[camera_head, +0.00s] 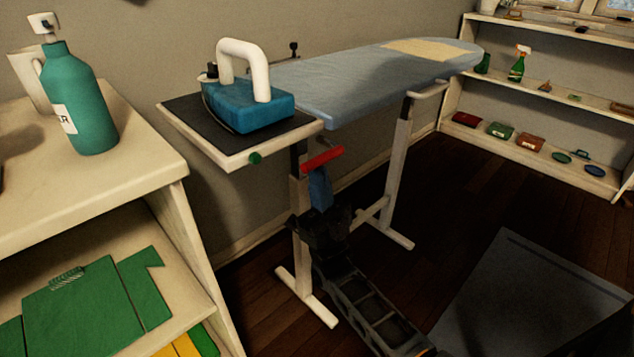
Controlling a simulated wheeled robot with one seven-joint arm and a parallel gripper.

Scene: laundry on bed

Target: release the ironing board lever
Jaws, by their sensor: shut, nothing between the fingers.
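The ironing board (375,75) stands on pale legs along the wall, with a light blue cover. A red lever (322,159) sits under its near end, just below the iron rest, and looks roughly level, tilted slightly up to the right. My gripper (320,184) is shut, with blue fingers pointing up at the lever from below. The fingertips are close under the lever; I cannot tell whether they touch it. The gripper hides part of the near leg. A green knob (255,158) is on the rest's front edge.
A blue iron (246,105) stands on the dark-topped rest (222,155). A pale shelf unit (95,185) with a teal bottle (78,100) is at left. Low shelves (545,140) with small items stand at the far right. Dark floor is open right of the board, with a grey mat (540,300).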

